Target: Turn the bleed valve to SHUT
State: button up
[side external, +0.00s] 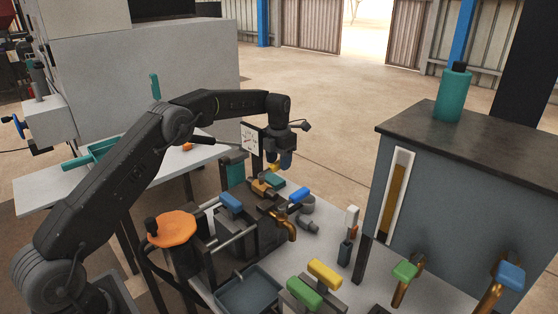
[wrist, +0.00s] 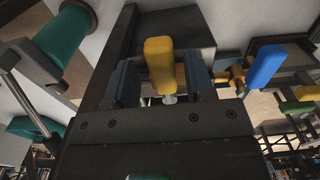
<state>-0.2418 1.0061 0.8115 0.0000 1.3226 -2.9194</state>
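My gripper (side external: 284,161) points down at the far end of the press assembly in the side view. In the wrist view its two blue-grey fingers (wrist: 161,82) stand open on either side of a yellow handle (wrist: 164,66) on a short metal stem. Narrow gaps show between handle and fingers. The yellow handle also shows beside the fingers in the side view (side external: 273,167). No SHUT mark or valve name is readable, so I cannot tell from a label which handle is the bleed valve.
A blue handle with a brass body (wrist: 265,66) is right of the fingers in the wrist view. A white gauge (side external: 250,138) stands close behind my gripper.

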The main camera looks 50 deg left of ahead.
notch_tip(320, 180, up, 12)
jog(key=shift+f, duration=0.1)
dwell(0.7)
dwell(0.6)
jog(key=s+d+r+m+t, duration=0.2)
jog(key=s+d+r+m, duration=0.3)
jog(key=s+r+m, duration=0.3)
jog(key=s+d+r+m+t, duration=0.1)
jog(key=s+d+r+m, duration=0.4)
jog(key=s+m, duration=0.5)
jog(key=s+d+f+m+t, duration=0.1)
jog(key=s+f+m, duration=0.2)
jog(key=s+m, duration=0.3)
jog(key=s+d+f+m, duration=0.2)
jog(key=s+f+m, duration=0.1)
jog(key=s+m, duration=0.3)
jog(key=s+d+f+m+t, duration=0.1)
jog(key=s+f+m, duration=0.3)
jog(key=s, duration=0.5)
jog(key=shift+s+d+m+t, duration=0.2)
jog(key=shift+d+m+t, duration=0.1)
jog(key=shift+m, duration=0.8)
